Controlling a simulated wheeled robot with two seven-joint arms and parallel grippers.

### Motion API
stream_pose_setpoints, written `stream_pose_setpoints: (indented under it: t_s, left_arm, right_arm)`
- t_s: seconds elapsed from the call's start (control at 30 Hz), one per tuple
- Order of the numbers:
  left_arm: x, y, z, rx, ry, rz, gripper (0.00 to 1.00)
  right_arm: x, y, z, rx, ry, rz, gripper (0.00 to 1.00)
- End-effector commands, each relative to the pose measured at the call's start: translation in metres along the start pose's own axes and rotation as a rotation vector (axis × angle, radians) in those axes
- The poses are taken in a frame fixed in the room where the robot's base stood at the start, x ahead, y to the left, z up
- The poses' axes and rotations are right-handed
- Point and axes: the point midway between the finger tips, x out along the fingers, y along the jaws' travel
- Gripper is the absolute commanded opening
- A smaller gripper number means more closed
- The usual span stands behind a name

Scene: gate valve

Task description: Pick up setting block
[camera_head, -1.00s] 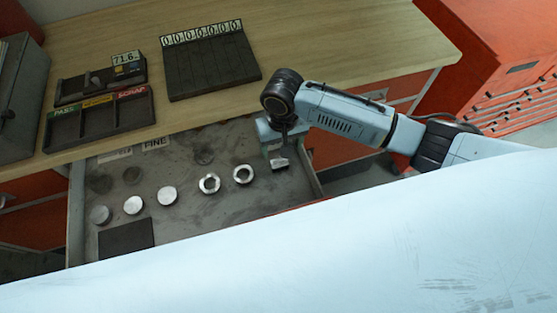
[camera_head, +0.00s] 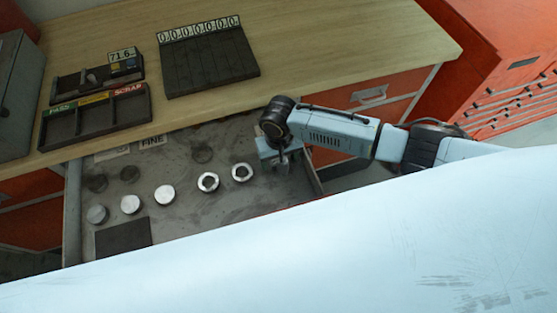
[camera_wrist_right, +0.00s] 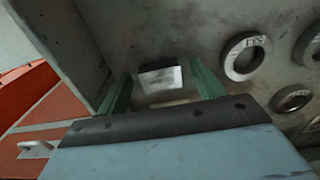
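The setting block (camera_wrist_right: 160,80), a small grey metal block with a bright face, lies on the drawer floor in the right wrist view. My right gripper (camera_wrist_right: 163,70) is open, with its two green fingers apart, one on each side of the block in that view. I cannot tell whether the fingers touch it. In the head view the right gripper (camera_head: 281,160) is low over the right end of the open drawer and largely hides the block. My left gripper is not in view.
The open drawer (camera_head: 200,225) holds several round discs and rings (camera_head: 242,173) left of my right gripper. The drawer's side wall (camera_wrist_right: 55,40) is close beside the fingers. Above, the wooden worktop (camera_head: 330,60) carries a sorting tray (camera_head: 95,120) and a dark numbered rack (camera_head: 210,65).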

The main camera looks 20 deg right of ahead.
Motion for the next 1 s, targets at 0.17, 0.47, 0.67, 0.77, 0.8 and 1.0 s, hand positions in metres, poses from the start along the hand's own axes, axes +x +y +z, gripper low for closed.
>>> stream_pose_setpoints:
  t_s: [0.17, 0.47, 0.67, 0.77, 0.8, 1.0]
  left_arm:
    - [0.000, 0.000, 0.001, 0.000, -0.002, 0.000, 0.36]
    - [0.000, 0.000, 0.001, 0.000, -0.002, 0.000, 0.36]
    - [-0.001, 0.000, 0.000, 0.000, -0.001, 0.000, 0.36]
    - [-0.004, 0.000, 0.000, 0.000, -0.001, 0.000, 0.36]
    - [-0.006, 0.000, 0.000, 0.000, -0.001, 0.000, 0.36]
    - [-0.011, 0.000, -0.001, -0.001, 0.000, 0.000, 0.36]
  right_arm:
    - [0.000, 0.000, 0.000, 0.000, 0.000, 0.000, 0.43]
    - [-0.001, 0.000, -0.001, 0.000, 0.001, -0.001, 0.15]
    - [-0.006, 0.000, -0.001, 0.000, 0.002, -0.001, 0.15]
    - [-0.019, 0.000, -0.001, -0.001, 0.003, -0.002, 0.15]
    - [-0.027, -0.001, -0.001, -0.002, 0.004, -0.003, 0.15]
    - [-0.068, 0.000, -0.001, 0.000, 0.004, -0.002, 0.15]
